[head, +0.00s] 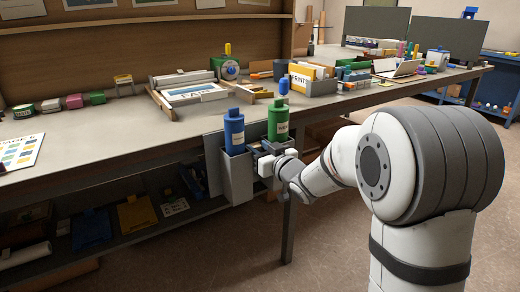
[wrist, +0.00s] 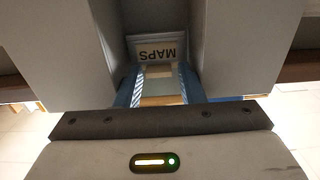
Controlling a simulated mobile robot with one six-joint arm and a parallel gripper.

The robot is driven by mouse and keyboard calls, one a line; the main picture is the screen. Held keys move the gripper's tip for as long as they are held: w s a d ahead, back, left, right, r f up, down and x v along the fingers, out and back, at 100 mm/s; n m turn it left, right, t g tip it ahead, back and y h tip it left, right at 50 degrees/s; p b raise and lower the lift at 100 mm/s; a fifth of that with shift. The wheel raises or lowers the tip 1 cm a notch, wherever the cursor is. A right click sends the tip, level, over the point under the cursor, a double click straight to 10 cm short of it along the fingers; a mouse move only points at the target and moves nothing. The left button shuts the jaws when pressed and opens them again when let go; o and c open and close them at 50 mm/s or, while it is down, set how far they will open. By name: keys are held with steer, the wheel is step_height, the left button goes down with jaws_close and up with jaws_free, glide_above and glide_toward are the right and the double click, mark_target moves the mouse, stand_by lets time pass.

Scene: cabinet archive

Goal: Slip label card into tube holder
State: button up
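The tube holder (head: 238,178) is a grey box hung at the front edge of the workbench. A blue tube (head: 234,134) and a green tube (head: 278,124) stand upright in it. My gripper (head: 262,150) is at the holder's right front. In the wrist view, my gripper (wrist: 160,85) has its two blue fingers a card's width apart, shut on the label card (wrist: 157,51). The head view does not show the card clearly.
The workbench (head: 110,135) carries a framed print (head: 192,92), a box of files (head: 310,78) and small coloured boxes. A lower shelf (head: 130,232) holds folders. A table leg (head: 288,232) stands below the holder.

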steer(key=shift+c, duration=1.1)
steer(key=shift+o, duration=0.8)
steer(key=shift+d, duration=0.1)
steer(key=shift+r, duration=0.1)
steer(key=shift+o, duration=0.6)
steer(key=shift+v, duration=1.65)
steer(key=v, duration=0.3)
steer(key=shift+s+d, duration=0.25)
